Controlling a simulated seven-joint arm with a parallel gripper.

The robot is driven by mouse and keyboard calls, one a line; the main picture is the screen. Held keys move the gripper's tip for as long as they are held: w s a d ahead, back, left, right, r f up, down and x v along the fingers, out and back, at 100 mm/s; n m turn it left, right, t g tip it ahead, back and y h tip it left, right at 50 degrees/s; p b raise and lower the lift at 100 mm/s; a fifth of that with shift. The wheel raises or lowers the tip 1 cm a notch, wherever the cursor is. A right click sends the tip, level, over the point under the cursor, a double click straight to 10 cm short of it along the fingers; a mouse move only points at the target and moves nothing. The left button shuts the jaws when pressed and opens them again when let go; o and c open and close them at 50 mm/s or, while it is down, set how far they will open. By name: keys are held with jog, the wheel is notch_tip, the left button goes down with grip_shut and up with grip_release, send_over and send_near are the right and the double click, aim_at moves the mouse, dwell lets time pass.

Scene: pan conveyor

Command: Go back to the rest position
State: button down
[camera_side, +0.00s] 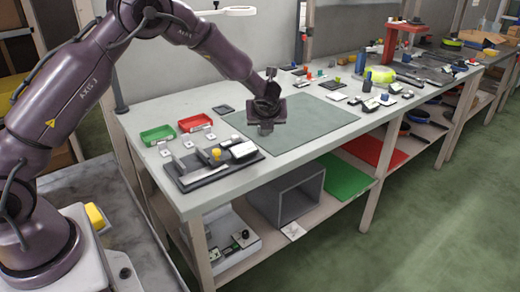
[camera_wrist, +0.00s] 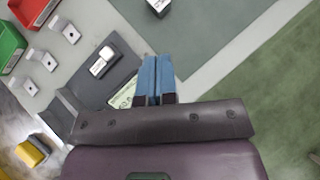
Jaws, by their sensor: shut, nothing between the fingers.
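My gripper (camera_side: 266,127) hangs above the left part of the grey-green mat (camera_side: 318,118) on the workbench, pointing down. In the wrist view its blue fingers (camera_wrist: 157,75) are together, with nothing visible between them. No object hangs from my gripper. My arm reaches in from the left over the bench's near end. No marker for the rest position shows in either view.
Green (camera_side: 157,135) and red (camera_side: 194,123) bins stand at the bench's left. A dark tray (camera_side: 190,182) with small parts, also in the wrist view (camera_wrist: 120,72), lies in front of them. Several small items and a red stand (camera_side: 390,45) are farther right.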

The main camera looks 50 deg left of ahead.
jog(key=s+f+n, duration=0.1)
jog(key=s+n+g, duration=0.1)
jog(key=s+n, duration=0.1)
jog(key=shift+f+n, duration=0.3)
jog(key=shift+f, duration=0.1)
jog(key=s+d+r+n+h, duration=0.2)
jog(key=s+d+r+n, duration=0.2)
jog(key=s, duration=0.6)
jog(key=s+d+r+n+t+h, duration=0.1)
jog(key=s+d+r+n, duration=0.3)
jog(key=s+r+n, duration=0.5)
jog(key=s+d+r+n+h, duration=0.3)
jog(key=s+r+n, duration=0.4)
jog(key=s, duration=0.5)
jog(key=shift+d+n+h, duration=0.4)
jog(key=shift+n+h, duration=0.2)
jog(key=shift+s, duration=0.1)
